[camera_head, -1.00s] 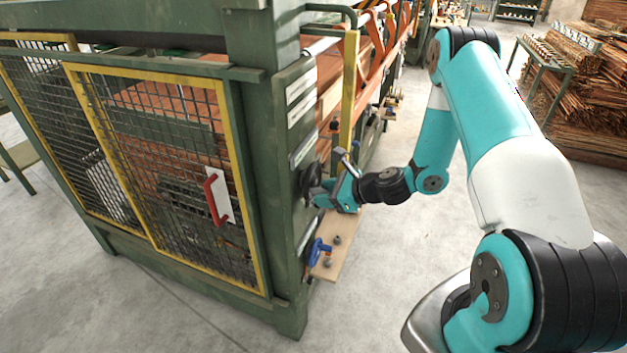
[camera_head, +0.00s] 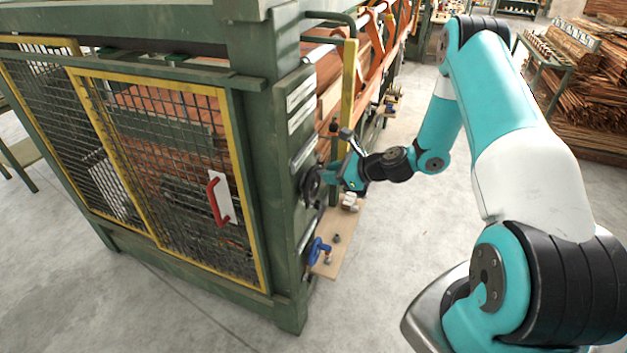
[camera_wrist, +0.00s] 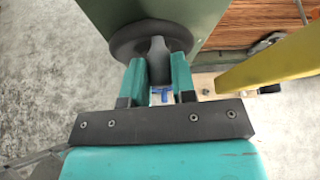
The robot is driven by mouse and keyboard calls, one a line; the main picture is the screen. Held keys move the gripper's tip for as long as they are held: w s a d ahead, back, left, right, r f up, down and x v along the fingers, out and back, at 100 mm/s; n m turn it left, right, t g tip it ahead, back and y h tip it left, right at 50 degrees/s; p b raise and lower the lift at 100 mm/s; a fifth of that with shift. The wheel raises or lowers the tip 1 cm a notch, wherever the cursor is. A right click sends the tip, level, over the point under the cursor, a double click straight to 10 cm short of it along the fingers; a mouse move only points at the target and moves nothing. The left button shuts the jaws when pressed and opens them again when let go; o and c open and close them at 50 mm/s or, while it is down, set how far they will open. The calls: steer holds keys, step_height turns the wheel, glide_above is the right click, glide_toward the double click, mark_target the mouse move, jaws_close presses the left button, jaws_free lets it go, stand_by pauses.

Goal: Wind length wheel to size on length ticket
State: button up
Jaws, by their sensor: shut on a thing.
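The dark round handwheel (camera_head: 311,186) sits on the side face of the green machine post, and I take it to be the length wheel. My gripper (camera_head: 328,173) is at its rim from the right. In the wrist view, my gripper's teal fingers (camera_wrist: 160,74) are shut on the wheel's grey handle (camera_wrist: 157,52), in front of the dark wheel rim (camera_wrist: 122,40). Pale label strips (camera_head: 300,90) are on the post above the wheel. Their writing is too small to read, and I cannot tell which is the length ticket.
A wooden shelf (camera_head: 334,255) juts out below the wheel, with a blue-handled item (camera_head: 318,251) and small knobs. A yellow upright bar (camera_head: 348,95) stands close above my gripper. A mesh door with a red handle (camera_head: 214,201) is at left.

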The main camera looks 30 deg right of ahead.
steer(key=o, duration=0.6)
steer(key=shift+f, duration=0.15)
steer(key=shift+w, duration=0.1)
steer(key=shift+c, duration=0.4)
steer(key=c, duration=0.5)
steer(key=d+f+b, duration=0.1)
steer(key=w+d+f+b, duration=0.1)
steer(key=f+b, duration=0.1)
steer(key=w+d+f+b, duration=0.1)
steer(key=f, duration=0.1)
steer(key=o, duration=0.6)
